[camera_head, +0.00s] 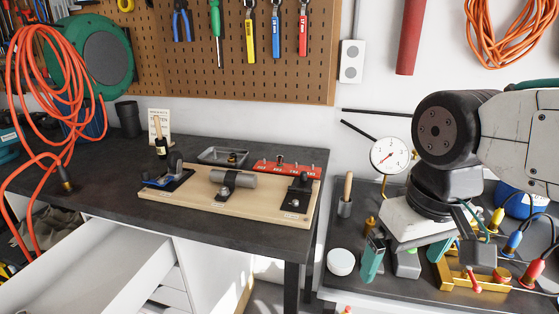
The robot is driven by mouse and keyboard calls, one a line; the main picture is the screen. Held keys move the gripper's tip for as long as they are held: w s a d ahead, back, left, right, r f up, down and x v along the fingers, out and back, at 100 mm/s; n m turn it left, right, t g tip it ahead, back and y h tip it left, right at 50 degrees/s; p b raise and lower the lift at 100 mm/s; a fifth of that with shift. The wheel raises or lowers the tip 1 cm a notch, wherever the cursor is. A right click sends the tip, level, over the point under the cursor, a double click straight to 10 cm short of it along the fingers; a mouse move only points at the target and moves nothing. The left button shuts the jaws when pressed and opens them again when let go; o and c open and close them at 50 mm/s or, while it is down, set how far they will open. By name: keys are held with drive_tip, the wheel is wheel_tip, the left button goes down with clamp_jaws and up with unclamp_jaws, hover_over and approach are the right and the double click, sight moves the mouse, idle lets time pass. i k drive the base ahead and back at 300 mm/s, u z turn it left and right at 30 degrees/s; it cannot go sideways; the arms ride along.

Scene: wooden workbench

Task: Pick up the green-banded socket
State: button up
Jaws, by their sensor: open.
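A red rail (285,168) with several small upright pieces stands at the back right of a wooden board on the left bench. Its pieces are too small for me to make out a green band. A small dark piece (232,158) lies in a shallow grey tray (212,156) beside the rail; its band colour cannot be told. I cannot pick out the green-banded socket with certainty. My gripper (406,258) is at the right, above the right-hand bench, pointing down with teal-padded fingers apart. It is open, holds nothing visible and is well away from the rail.
The wooden board (255,206) also carries a grey cylinder (236,179) and clamps. Near my gripper are a dial gauge (389,155), a white round tub (341,262), a wooden-handled tool (347,190) and brass blocks with coloured plugs (513,242). A gap separates the benches; a drawer (90,270) stands open.

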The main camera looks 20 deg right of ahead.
sight(280, 159)
drive_tip(key=u, duration=0.1)
drive_tip(key=k, duration=0.4)
drive_tip(key=u, duration=1.1)
drive_tip(key=i, duration=0.6)
drive_tip(key=z, duration=1)
drive_tip(key=i, duration=0.4)
drive_tip(key=z, duration=0.45)
